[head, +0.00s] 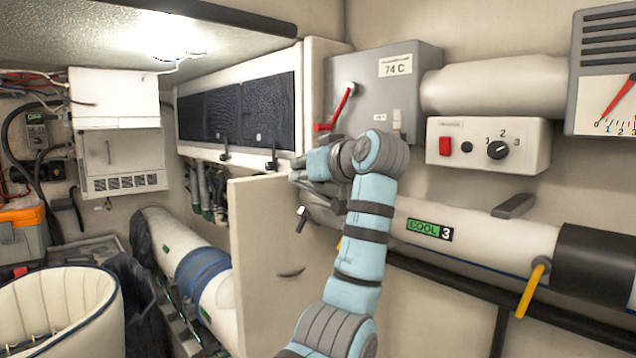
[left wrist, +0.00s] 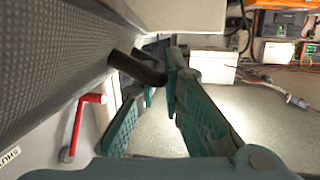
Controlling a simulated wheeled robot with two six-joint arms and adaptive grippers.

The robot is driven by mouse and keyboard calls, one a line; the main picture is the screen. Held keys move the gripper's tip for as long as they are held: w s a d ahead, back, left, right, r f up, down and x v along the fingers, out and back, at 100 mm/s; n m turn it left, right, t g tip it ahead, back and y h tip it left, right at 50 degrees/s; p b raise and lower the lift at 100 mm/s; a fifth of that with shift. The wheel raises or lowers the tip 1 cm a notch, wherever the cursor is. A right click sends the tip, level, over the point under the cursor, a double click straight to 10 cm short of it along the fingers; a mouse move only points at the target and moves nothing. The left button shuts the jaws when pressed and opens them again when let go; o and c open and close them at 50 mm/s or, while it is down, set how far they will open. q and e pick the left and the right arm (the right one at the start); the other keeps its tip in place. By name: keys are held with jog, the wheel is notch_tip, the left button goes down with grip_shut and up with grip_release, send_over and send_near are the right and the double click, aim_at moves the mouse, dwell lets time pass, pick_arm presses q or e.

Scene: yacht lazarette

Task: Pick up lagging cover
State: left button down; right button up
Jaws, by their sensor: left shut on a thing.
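A dark quilted panel (head: 238,110) on the white cabinet face, with short black handles along its lower edge, looks like the lagging cover. Its textured surface fills the upper left of the left wrist view (left wrist: 75,60). My left gripper (head: 299,172) is at the panel's lower right corner. In the left wrist view its fingers (left wrist: 160,82) close around a black handle (left wrist: 128,64) that sticks out by the panel. The fingertips' contact is partly hidden. The panel appears still flat against the cabinet. My right gripper does not show.
A grey box with a red lever (head: 340,108) stands close to the right of my gripper. A pale upright board (head: 265,250) is below it. A wrapped pipe (head: 190,255), a white tub (head: 60,310) and a horizontal pipe (head: 490,232) are around.

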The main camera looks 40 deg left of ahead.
pick_arm(q)
jog(key=s+a+b, duration=0.1)
jog(key=s+b, duration=0.3)
jog(key=s, duration=0.2)
jog(key=shift+s+a, duration=0.2)
jog(key=shift+a, duration=0.2)
jog(key=shift+r, duration=0.1)
